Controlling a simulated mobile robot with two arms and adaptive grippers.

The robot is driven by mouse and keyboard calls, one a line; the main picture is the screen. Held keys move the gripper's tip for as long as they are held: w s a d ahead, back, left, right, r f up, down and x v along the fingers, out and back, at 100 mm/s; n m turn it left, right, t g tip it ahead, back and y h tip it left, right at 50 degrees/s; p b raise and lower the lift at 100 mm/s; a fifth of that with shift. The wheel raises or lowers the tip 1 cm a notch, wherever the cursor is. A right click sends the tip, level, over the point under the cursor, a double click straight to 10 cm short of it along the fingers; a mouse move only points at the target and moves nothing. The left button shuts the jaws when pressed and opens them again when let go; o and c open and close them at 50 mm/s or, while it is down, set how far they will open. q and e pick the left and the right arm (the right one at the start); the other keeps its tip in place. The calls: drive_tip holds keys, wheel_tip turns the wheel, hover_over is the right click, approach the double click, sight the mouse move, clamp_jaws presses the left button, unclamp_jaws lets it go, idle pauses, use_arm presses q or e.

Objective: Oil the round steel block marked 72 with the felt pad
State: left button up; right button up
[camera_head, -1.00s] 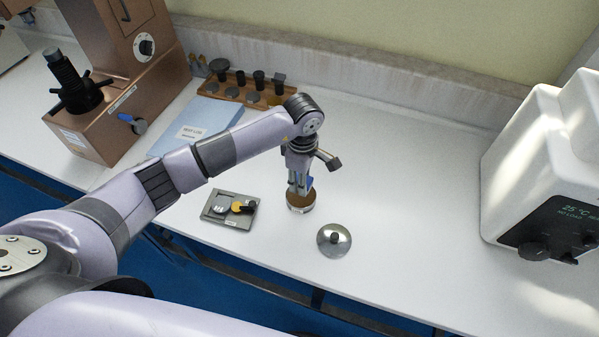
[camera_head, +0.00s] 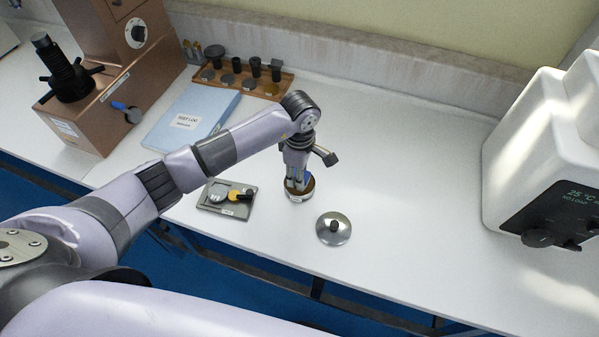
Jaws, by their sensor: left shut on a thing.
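My left gripper (camera_head: 298,183) points down over a small round brown pot (camera_head: 302,196) with a pale label. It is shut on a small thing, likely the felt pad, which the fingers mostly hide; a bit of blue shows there. Whether it touches the pot's inside cannot be told. A grey tray (camera_head: 212,207) to the left holds a round steel block (camera_head: 218,191); its marking is too small to read. A yellow piece with a black part (camera_head: 239,195) lies beside the block in the tray. My right gripper is out of view.
A shiny domed lid with a black knob (camera_head: 334,228) lies right of the pot. A blue test log (camera_head: 190,122), a wooden rack (camera_head: 240,84) of dark-handled pieces and a brown tester (camera_head: 110,100) stand behind my arm. A white machine (camera_head: 545,165) stands right; the bench between is clear.

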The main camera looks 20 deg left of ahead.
use_arm(q)
drive_tip(key=shift+f+b, duration=0.35)
drive_tip(key=shift+f, duration=0.05)
idle(0.4)
drive_tip(key=shift+f, duration=0.1)
idle(0.3)
drive_tip(key=shift+f+b, duration=0.1)
drive_tip(key=shift+b, duration=0.25)
idle(0.8)
drive_tip(key=shift+r+p, duration=1.75)
drive_tip(key=shift+r, duration=1.85)
